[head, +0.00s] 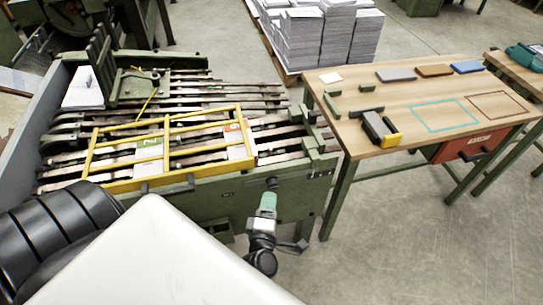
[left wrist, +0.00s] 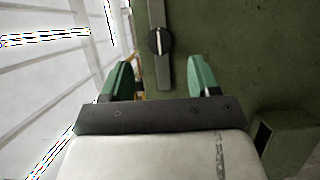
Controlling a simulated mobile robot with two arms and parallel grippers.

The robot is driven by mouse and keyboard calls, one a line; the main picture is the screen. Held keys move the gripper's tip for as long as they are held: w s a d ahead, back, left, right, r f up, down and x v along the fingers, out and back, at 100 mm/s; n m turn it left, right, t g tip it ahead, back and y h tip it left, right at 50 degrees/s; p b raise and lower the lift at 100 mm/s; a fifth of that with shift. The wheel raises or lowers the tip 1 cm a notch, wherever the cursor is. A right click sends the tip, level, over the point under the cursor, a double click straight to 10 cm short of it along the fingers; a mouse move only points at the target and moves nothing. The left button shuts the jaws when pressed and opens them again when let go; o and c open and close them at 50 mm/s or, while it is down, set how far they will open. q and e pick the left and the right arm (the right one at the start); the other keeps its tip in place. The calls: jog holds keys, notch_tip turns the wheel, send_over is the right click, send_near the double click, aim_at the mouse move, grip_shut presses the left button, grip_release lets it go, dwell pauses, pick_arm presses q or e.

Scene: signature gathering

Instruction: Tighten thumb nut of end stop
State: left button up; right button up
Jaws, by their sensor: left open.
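A round black thumb nut (left wrist: 158,41) with a pale line across its face sits on a dark grey upright bar (left wrist: 163,78) against the green machine side, in the left wrist view. In the head view a small dark knob (head: 271,183) stands at the machine's near side. My left gripper (left wrist: 160,80) has its two green fingers apart with nothing between them, just short of the nut and roughly in line with it. In the head view my left gripper (head: 268,197) is just below the knob, its fingers overlapping. My right gripper is not in view.
The green machine (head: 225,200) carries slatted rails and a yellow frame (head: 165,180). A wooden table (head: 440,95) with blocks, coloured outlines and a red drawer (head: 470,145) stands to the right. Paper stacks (head: 320,35) are behind. The floor at right front is clear.

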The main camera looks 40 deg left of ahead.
pick_arm(q)
jog(key=shift+v, duration=2.35)
